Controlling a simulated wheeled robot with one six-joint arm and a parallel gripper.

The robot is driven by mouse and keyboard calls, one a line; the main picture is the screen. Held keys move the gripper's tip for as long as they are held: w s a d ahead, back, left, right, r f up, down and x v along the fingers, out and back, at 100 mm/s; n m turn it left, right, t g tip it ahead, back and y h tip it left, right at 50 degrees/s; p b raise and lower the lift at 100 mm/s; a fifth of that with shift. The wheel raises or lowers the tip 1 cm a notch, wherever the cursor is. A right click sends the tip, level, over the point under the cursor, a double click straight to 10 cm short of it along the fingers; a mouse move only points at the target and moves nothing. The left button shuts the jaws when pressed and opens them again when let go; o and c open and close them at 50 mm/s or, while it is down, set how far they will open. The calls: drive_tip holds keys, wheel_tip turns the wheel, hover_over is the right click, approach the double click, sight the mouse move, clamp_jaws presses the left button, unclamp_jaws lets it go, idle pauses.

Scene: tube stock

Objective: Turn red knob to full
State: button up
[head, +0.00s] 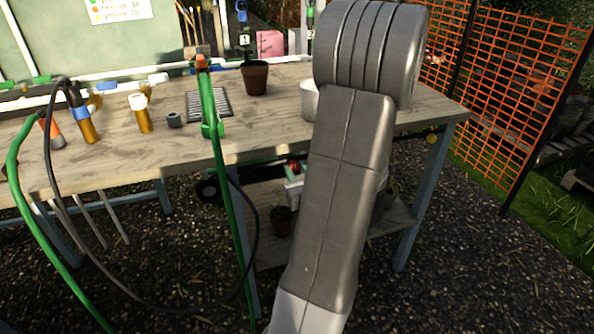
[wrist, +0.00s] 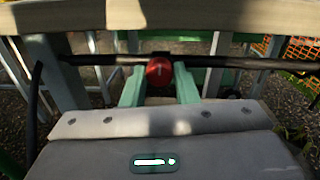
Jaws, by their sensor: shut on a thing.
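The red knob (wrist: 160,67) is round, with a small pale mark on its face, and sits on a dark horizontal pipe (wrist: 215,61) under a table edge in the wrist view. My gripper (wrist: 160,80) has two pale green fingers, one on each side of the knob, and is shut on it. The exact contact is hard to see at this size.
The wooden bench (head: 265,123) holds a brown pot (head: 255,78), orange-yellow fittings (head: 143,118) and a black tray. A green hose (head: 222,180) and a dark cable hang in front. Orange mesh fencing (head: 513,70) stands at right. The front right gravel is clear.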

drive_tip(key=m+p, duration=0.1)
drive_tip(key=m, duration=0.3)
drive_tip(key=m+p, duration=0.2)
drive_tip(key=m, duration=0.2)
drive_tip(key=shift+m, duration=0.4)
drive_tip(key=m+p, duration=0.2)
drive_tip(key=m, duration=0.2)
drive_tip(key=shift+m+t+p, duration=0.4)
drive_tip(key=m+p, duration=0.2)
drive_tip(key=m, duration=0.2)
drive_tip(key=shift+m+h+p, duration=0.3)
drive_tip(key=shift+m+p, duration=0.1)
drive_tip(key=m+p, duration=0.3)
drive_tip(key=m, duration=0.1)
drive_tip(key=shift+a+m, duration=0.1)
drive_tip(key=shift+m, duration=0.3)
drive_tip(key=m+p, duration=0.3)
drive_tip(key=m, duration=0.1)
drive_tip(key=shift+m+h, duration=0.4)
drive_tip(key=m+p, duration=0.2)
drive_tip(key=m, duration=0.2)
drive_tip(key=shift+p, duration=0.3)
drive_tip(key=shift+m+p, duration=0.9)
drive_tip(key=shift+m, duration=1.2)
